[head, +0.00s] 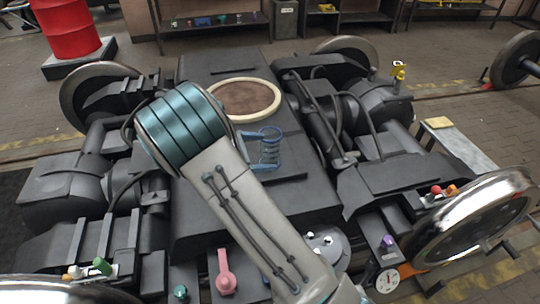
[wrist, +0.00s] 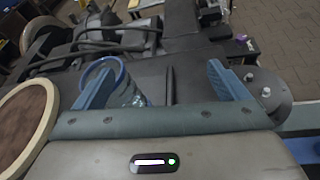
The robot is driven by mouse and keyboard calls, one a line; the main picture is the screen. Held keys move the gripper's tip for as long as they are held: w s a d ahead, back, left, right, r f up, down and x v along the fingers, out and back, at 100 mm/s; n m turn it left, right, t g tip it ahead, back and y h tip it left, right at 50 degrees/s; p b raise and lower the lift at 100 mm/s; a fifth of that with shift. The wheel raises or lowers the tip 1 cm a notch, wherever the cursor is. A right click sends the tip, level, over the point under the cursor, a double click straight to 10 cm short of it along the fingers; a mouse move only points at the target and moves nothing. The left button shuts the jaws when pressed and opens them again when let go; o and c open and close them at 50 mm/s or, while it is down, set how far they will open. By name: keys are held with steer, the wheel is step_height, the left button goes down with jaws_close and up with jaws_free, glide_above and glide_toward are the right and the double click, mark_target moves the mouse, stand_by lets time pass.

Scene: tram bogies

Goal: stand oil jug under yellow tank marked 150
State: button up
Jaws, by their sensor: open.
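A blue-rimmed, see-through vessel (head: 265,150) stands on the dark bogie deck beside the round brown plate; it looks like the oil jug, though its shape is not fully clear. It also shows in the wrist view (wrist: 132,94), close to the left finger and partly behind it. My gripper (wrist: 162,86) is open, its two blue fingers wide apart with dark deck between them. A small yellow object (head: 399,71) stands at the bogie's far right. I cannot make out a 150 mark or a yellow tank for certain.
The round brown plate (head: 245,98) has a cream rim. Pipes and dark housings line both sides of the deck. A shiny wheel (head: 478,222) is at right, with a pink lever (head: 225,272) and a purple knob (head: 387,243) in front. A red drum (head: 68,28) stands back left.

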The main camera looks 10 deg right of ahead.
steer(key=w+a+f+n+t+h+b, duration=0.1)
steer(key=w+a+f+n+t+h, duration=0.3)
steer(key=a, duration=0.3)
steer(key=n+y, duration=0.1)
glide_toward(279, 131)
steer(key=d, duration=0.1)
steer(key=shift+t, duration=0.3)
steer(key=shift+f+x, duration=0.1)
steer(key=shift+x, duration=1.3)
steer(key=shift+f+x, duration=0.15)
steer(key=shift+x, duration=1.25)
steer(key=shift+w+a, duration=0.1)
steer(key=c, duration=1.6)
